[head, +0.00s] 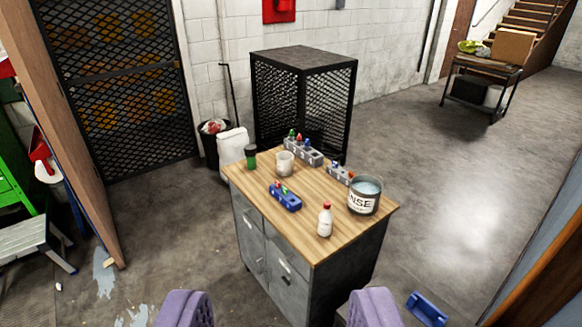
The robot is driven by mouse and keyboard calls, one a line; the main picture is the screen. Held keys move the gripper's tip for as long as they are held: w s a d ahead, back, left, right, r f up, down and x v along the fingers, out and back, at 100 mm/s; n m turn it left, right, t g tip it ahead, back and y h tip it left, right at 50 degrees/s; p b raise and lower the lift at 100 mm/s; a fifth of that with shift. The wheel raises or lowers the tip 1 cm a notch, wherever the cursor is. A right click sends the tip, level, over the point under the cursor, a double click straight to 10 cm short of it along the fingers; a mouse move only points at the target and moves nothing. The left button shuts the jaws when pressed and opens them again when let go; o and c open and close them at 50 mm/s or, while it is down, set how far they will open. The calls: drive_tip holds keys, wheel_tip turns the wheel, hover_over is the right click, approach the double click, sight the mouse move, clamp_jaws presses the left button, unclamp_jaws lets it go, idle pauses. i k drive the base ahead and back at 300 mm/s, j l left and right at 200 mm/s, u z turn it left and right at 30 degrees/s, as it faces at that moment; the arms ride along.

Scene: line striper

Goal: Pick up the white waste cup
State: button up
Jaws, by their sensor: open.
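A small white cup (285,164) stands upright toward the back left of a wooden-topped cabinet (318,220). It looks like the waste cup; no label can be read on it. My gripper (279,309) shows as two purple fingers at the bottom edge, spread wide apart with nothing between them. The fingers are in front of the cabinet and well short of the cup. Only the fingertips are in view.
On the cabinet top are a dark green jar (251,158), a blue rack (285,197), grey racks (304,152) (341,174), a white red-capped bottle (325,221) and a large cup labelled "NSE" (364,197). A black mesh cage (302,100) stands behind. A blue object (427,309) lies on the floor.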

sight(285, 159)
drive_tip(key=i+j+z, duration=0.3)
drive_tip(key=i+j, duration=0.95)
drive_tip(key=i, duration=0.6)
drive_tip(key=i+j+z, duration=0.25)
drive_tip(key=i+j, duration=1.4)
